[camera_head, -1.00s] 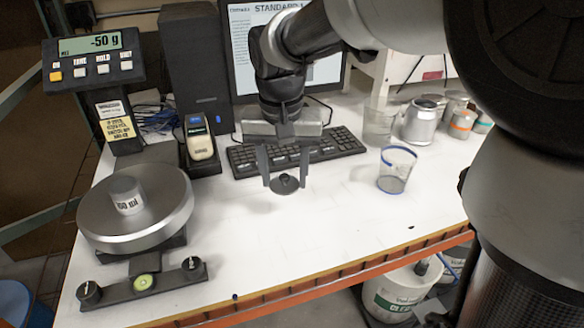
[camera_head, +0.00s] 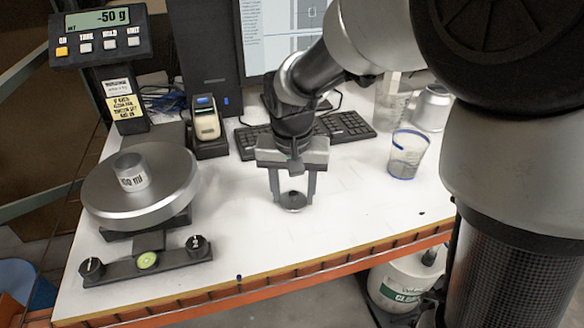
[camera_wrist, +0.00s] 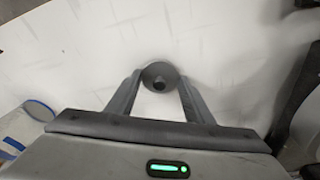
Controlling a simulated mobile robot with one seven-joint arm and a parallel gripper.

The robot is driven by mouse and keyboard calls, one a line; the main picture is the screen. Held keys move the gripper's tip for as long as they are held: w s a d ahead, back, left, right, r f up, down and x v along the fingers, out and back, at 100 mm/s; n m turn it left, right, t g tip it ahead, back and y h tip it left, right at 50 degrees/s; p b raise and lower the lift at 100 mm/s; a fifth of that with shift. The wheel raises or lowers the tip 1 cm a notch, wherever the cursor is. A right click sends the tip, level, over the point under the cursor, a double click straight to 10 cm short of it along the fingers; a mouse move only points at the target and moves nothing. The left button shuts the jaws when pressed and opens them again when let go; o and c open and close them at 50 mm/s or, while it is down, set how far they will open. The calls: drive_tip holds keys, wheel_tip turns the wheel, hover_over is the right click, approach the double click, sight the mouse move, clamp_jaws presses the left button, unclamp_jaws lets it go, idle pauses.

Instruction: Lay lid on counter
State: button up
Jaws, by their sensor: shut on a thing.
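A small dark round lid with a knob (camera_head: 293,201) is between the fingertips of my gripper (camera_head: 293,197), over the white counter (camera_head: 330,215) in front of the keyboard. My gripper points down and is shut on the lid. In the wrist view the lid (camera_wrist: 160,76) shows as a grey disc with a dark knob between the two fingertips (camera_wrist: 158,80). The lid is at or very near the counter surface; I cannot tell whether it touches.
A scale with a round pan (camera_head: 165,200) bearing a 100 ml cup (camera_head: 131,172) stands at the left; its display (camera_head: 97,20) reads -50 g. A blue-rimmed clear cup (camera_head: 406,155) stands at the right. The keyboard (camera_head: 345,127) is behind. The front counter is mostly clear.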

sight(292, 207)
drive_tip(key=shift+f, duration=0.2)
drive_tip(key=o, duration=1.1)
drive_tip(key=shift+r, duration=0.1)
wheel_tip(292, 207, up, 11)
drive_tip(key=s+p, duration=0.2)
drive_tip(key=s+d+r+t, duration=0.1)
drive_tip(key=s+d, duration=0.3)
drive_tip(key=s+d+r+n+t, duration=0.1)
drive_tip(key=s+d, duration=0.3)
drive_tip(key=s, duration=0.1)
drive_tip(key=s+d+r+t, duration=0.1)
drive_tip(key=s+d, duration=0.3)
drive_tip(key=s, duration=0.1)
drive_tip(key=shift+s+d+r+t, duration=0.1)
drive_tip(key=shift+d+r+t, duration=0.2)
drive_tip(key=shift+t, duration=0.1)
